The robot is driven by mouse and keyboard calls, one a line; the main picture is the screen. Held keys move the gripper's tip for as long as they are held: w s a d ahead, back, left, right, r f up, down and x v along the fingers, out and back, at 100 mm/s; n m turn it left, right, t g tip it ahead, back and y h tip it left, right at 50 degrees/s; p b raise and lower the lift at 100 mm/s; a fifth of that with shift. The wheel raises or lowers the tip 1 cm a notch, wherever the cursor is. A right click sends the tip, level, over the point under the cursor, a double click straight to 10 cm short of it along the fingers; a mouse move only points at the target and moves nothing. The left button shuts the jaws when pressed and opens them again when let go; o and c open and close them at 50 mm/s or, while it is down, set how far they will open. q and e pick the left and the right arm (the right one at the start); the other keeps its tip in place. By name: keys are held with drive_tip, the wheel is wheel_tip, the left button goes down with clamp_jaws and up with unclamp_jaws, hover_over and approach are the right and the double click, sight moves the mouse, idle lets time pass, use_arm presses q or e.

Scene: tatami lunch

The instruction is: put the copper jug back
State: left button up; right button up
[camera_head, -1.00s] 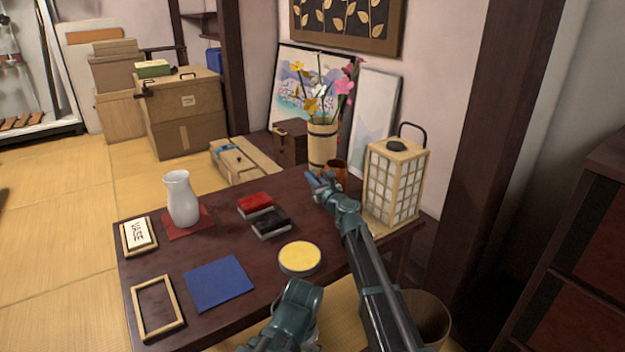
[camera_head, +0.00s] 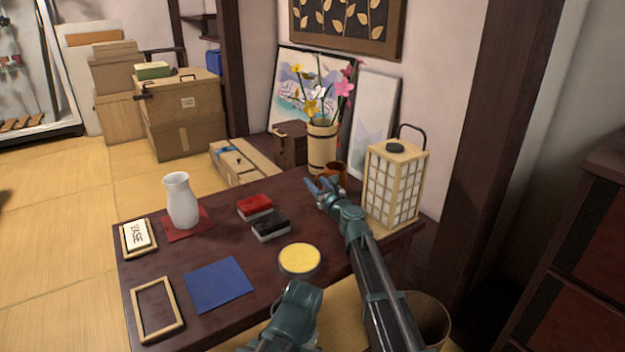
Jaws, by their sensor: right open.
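The copper jug (camera_head: 335,171) is a small orange-brown vessel near the back edge of the dark table, in front of the wooden flower bucket. My right gripper (camera_head: 318,182) is open and just in front of the jug, to its lower left in the picture. It hides part of the jug, and I cannot tell whether they touch. My left gripper's fingers are not in view. A blue square mat (camera_head: 219,284), a red mat (camera_head: 201,229) and a yellow-topped round thing (camera_head: 299,259) are on the table.
A paper lantern (camera_head: 393,185) stands close to the right of my right gripper. The flower bucket (camera_head: 322,147) is behind the jug.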

drive_tip(key=v, duration=0.9)
drive_tip(key=shift+s+d, duration=0.15)
drive_tip(key=shift+s, duration=0.15)
